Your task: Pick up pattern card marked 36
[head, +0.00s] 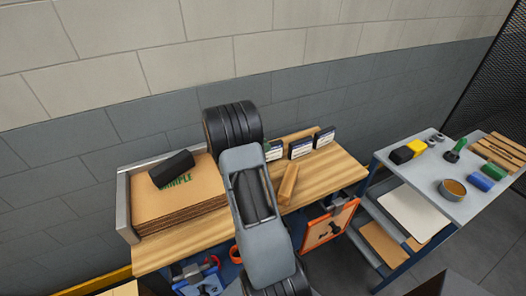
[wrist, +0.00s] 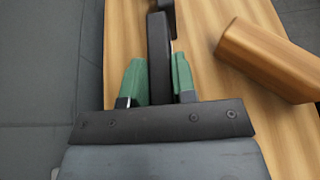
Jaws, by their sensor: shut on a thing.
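My gripper (wrist: 159,82) has green finger pads, closed on both sides of a thin dark card (wrist: 158,48) seen edge-on in the wrist view. The card stands upright over the wooden bench top; its face and number are hidden. In the head view my arm covers most of the gripper. Dark cards with white labels stand in a row at the back of the bench: a left one (head: 273,151) beside my arm, a middle one (head: 300,148) and a right one (head: 325,137). Their numbers are too small to read. I cannot tell whether the held card touches the bench.
A wooden block (head: 288,184) lies on the bench close to my gripper; it also shows in the wrist view (wrist: 265,60). A cardboard stack (head: 178,205) with a black block (head: 171,169) is at left. A grey cart (head: 420,176) with small items stands at right.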

